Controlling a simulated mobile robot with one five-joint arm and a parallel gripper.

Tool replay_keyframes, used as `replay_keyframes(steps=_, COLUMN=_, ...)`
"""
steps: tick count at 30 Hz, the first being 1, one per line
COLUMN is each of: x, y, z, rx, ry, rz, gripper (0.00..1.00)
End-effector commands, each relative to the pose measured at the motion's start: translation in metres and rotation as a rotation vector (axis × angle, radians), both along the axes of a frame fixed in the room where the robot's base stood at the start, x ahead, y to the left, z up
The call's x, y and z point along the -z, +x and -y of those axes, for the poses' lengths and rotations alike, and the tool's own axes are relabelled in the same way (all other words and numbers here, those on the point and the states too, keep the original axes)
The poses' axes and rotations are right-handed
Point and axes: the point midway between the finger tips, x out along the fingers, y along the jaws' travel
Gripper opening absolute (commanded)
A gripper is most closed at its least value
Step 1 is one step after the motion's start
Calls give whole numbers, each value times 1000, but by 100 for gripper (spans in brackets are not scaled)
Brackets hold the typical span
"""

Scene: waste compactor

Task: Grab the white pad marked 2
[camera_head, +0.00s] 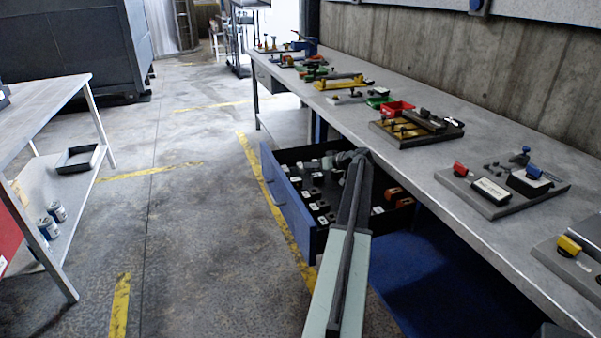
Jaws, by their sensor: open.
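A blue drawer (287,200) stands pulled out under the long workbench. Inside it are several small dark blocks with white labelled pads, such as the white pads (322,220) near its front corner. The marks on them are too small to read, so I cannot tell which is marked 2. My arm reaches in from the bottom of the picture over the drawer. My gripper (352,157) is over the drawer's far part, open, with nothing seen in it. My arm hides the middle of the drawer, and the gripper's fingers are hard to make out.
Orange-and-dark pieces (394,194) lie in the drawer's right part. The workbench (400,165) above carries trays of tools, and its front edge runs close along my arm's right. A grey table (45,110) stands at left. The floor (190,240) between them is clear.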

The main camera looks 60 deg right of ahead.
Motion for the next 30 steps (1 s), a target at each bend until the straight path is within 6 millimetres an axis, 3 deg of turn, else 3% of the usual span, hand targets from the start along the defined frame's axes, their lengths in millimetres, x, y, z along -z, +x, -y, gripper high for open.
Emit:
replay_keyframes(steps=8, x=10, y=13, z=7, rx=7, ry=0, rz=-1, gripper=45)
replay_keyframes(steps=17, x=31, y=53, z=15, rx=9, ry=0, rz=-1, gripper=45)
replay_keyframes(steps=23, x=29, y=53, z=15, rx=10, ry=0, rz=-2, gripper=45)
replay_keyframes(steps=28, x=28, y=53, z=15, rx=10, ry=1, rz=-1, gripper=1)
replay_keyframes(steps=30, x=28, y=53, z=15, rx=10, ry=1, rz=-1, gripper=0)
